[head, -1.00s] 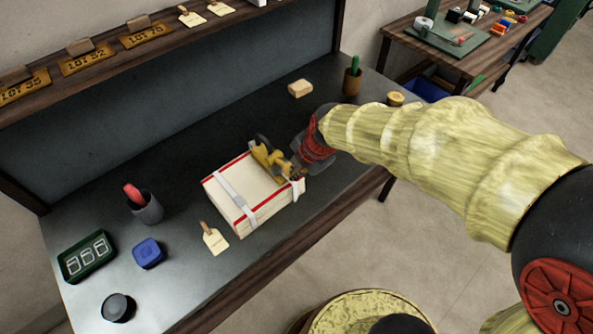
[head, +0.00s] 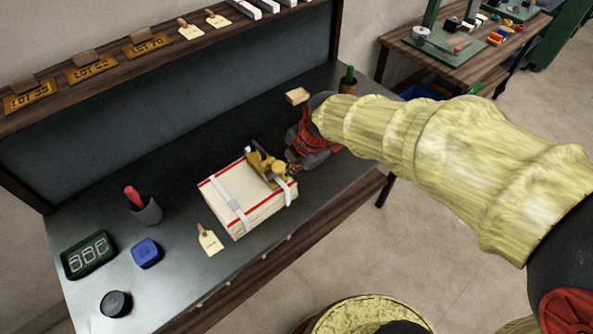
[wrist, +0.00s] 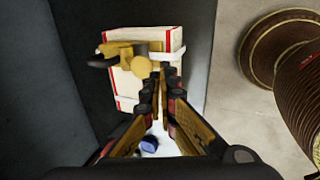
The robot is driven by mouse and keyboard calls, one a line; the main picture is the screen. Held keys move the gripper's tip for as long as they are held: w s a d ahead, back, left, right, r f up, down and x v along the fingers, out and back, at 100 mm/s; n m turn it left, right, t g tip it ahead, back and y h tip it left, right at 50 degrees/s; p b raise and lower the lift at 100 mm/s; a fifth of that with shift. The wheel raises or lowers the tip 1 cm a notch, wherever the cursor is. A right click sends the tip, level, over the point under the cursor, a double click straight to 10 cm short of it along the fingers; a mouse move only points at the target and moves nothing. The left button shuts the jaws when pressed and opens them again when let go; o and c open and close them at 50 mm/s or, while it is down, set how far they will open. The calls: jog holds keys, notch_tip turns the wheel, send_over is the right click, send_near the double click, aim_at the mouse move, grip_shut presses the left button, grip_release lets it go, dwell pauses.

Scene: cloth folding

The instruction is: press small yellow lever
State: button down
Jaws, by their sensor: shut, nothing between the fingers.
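A yellow strapping tool (head: 262,162) with a dark handle sits on top of a white box with red edges (head: 238,228) and pale straps. In the wrist view the tool (wrist: 122,52) lies at the upper left of my fingertips, on the box (wrist: 128,82). A rounded yellow part of it shows close to the fingertips. I cannot tell for sure which part is the small lever. My gripper (head: 291,168) is shut and empty, just right of the tool. In the wrist view my gripper (wrist: 161,68) has its fingertips together over the box's edge; contact is unclear.
A tag (head: 209,241), a blue block (head: 147,253), a cup with a red item (head: 148,211), a green tray (head: 90,256) and a black round item (head: 116,304) lie left and in front. A tan block (head: 297,96) and a pot (head: 348,83) stand behind my gripper.

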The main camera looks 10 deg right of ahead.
jog(key=a+p+v, duration=0.1)
jog(key=v, duration=0.7)
jog(key=shift+w+r+p, duration=0.35)
jog(key=shift+r+p, duration=0.05)
jog(key=shift+r, duration=0.05)
jog(key=shift+d, duration=0.15)
dwell(0.5)
